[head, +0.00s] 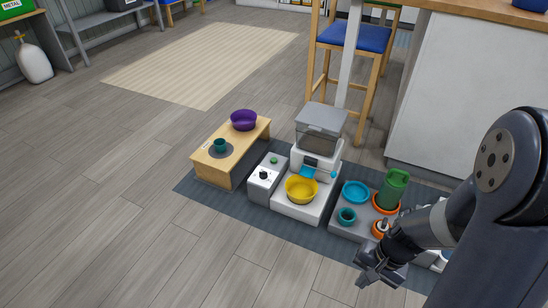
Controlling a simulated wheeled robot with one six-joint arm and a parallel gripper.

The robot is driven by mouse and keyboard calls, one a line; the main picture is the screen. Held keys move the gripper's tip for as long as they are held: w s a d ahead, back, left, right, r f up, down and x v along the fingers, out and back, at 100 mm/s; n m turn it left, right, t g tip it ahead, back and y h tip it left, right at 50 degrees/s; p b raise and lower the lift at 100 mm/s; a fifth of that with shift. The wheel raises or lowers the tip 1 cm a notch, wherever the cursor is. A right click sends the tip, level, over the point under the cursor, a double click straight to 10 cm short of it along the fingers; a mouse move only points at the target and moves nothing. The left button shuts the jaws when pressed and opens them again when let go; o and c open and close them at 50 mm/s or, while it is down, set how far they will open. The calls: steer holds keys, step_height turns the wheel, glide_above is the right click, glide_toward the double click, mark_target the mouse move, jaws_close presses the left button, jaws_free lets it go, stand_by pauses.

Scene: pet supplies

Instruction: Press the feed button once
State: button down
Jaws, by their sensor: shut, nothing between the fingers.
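A small white control box (263,182) stands on the dark mat, left of the feeder. No label is readable. The white pet feeder (316,160) has a grey see-through hopper and a blue part at its outlet. A yellow bowl (301,190) sits on its base. My gripper (369,281) is shut and empty, at the lower right, well to the right of the control box and nearer to me.
A wooden stand (215,178) at left carries a purple bowl (243,120) and a teal cup (220,146). Right of the feeder, a grey platform (343,229) holds a blue bowl (355,193), another teal cup (346,216) and a green container (392,188). Floor in front is clear.

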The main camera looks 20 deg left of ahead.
steer(key=w+d+f+h+p, duration=0.1)
steer(key=w+d+f+p, duration=0.1)
steer(key=w+f, duration=0.4)
steer(key=w+d+f+t+h+p, duration=0.1)
steer(key=w+d+f+p, duration=0.1)
steer(key=w+f, duration=0.4)
steer(key=w+p, duration=0.1)
steer(key=w, duration=0.4)
steer(key=shift+d+f+n+t+h, duration=0.2)
steer(key=shift+n+t+h, duration=0.1)
steer(key=shift+n+h, duration=0.1)
